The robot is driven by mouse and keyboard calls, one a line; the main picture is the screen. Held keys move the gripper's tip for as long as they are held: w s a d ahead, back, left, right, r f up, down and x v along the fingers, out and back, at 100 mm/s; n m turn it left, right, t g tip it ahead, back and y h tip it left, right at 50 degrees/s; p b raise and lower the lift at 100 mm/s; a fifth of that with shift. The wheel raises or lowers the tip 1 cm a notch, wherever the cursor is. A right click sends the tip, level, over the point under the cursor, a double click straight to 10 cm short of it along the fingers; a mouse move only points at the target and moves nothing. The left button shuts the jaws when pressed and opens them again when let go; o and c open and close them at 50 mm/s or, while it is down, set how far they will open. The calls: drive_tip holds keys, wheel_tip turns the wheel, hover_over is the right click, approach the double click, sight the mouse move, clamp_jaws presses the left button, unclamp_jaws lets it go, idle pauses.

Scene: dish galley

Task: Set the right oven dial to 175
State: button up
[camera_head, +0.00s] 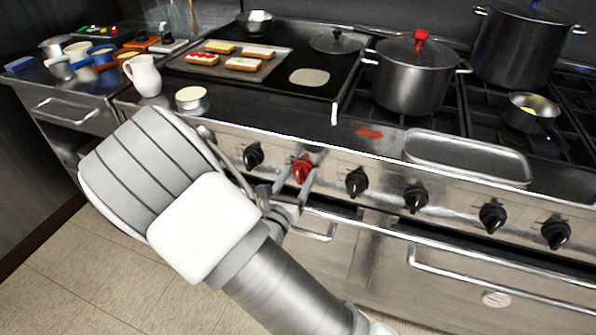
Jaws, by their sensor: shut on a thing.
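A row of dials runs along the front panel of the steel range. One dial is red (302,170), second from the left. The others are black, such as the one left of it (253,156) and the one right of it (357,181). My gripper (295,177) is shut on the red dial, with one finger on each side of it. The dial's markings are too small to read, so I cannot tell its setting. No label shows which dial is the right oven dial.
Oven door handles (495,295) stick out below the panel. Above are a lidded pot (412,84), an empty steel tray (467,158), a griddle with toasts (243,64) and a white pitcher (144,75). Tiled floor (95,265) is clear at lower left.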

drive_tip(key=n+p, duration=0.4)
drive_tip(key=p, duration=0.1)
drive_tip(key=shift+r, duration=0.25)
drive_tip(key=n+p, duration=0.2)
drive_tip(key=n, duration=0.1)
drive_tip(key=n+p, duration=0.3)
drive_tip(key=shift+a+f+p, duration=0.15)
drive_tip(key=shift+f+p, duration=0.05)
drive_tip(key=shift+p, duration=0.15)
drive_tip(key=n+p, duration=0.1)
drive_tip(key=n, duration=0.2)
drive_tip(key=n+p, duration=0.2)
drive_tip(key=n, duration=0.2)
drive_tip(key=n+p, duration=0.2)
drive_tip(key=n, duration=0.1)
drive_tip(key=shift+w+f+n, duration=0.1)
drive_tip(key=shift+f+n, duration=0.3)
drive_tip(key=o, duration=1.4)
drive_tip(key=shift+c, duration=0.2)
